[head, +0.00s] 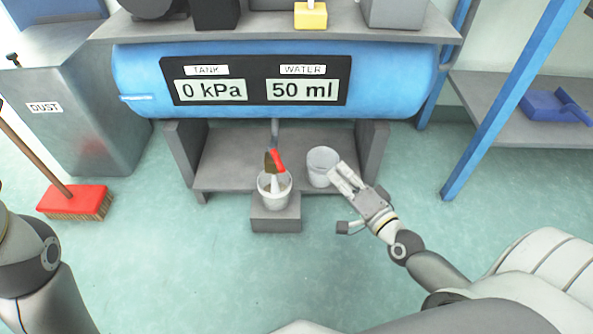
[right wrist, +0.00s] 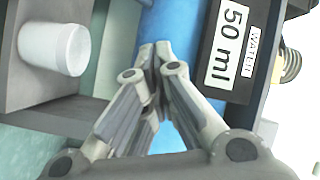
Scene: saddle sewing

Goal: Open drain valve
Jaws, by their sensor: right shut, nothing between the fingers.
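The drain valve with a red handle (head: 277,160) hangs under the middle of the blue tank (head: 135,75). The handle slants down to the right. A white cup (head: 264,190) stands right below it on a grey block; a pale part shows at its mouth, but I cannot tell if it is water. The panel reads TANK 0 kPa and WATER 50 ml. My right gripper (head: 342,174) is shut and empty, right of the valve and apart from it. In the right wrist view its fingertips (right wrist: 155,52) meet before the tank. My left gripper is out of view.
A second white cup (head: 322,162) stands on the grey shelf (head: 225,165) by my right fingertips; it also shows in the right wrist view (right wrist: 55,47). The grey block (head: 276,224) juts out in front. A dust bin (head: 85,120) and red broom (head: 75,201) are left.

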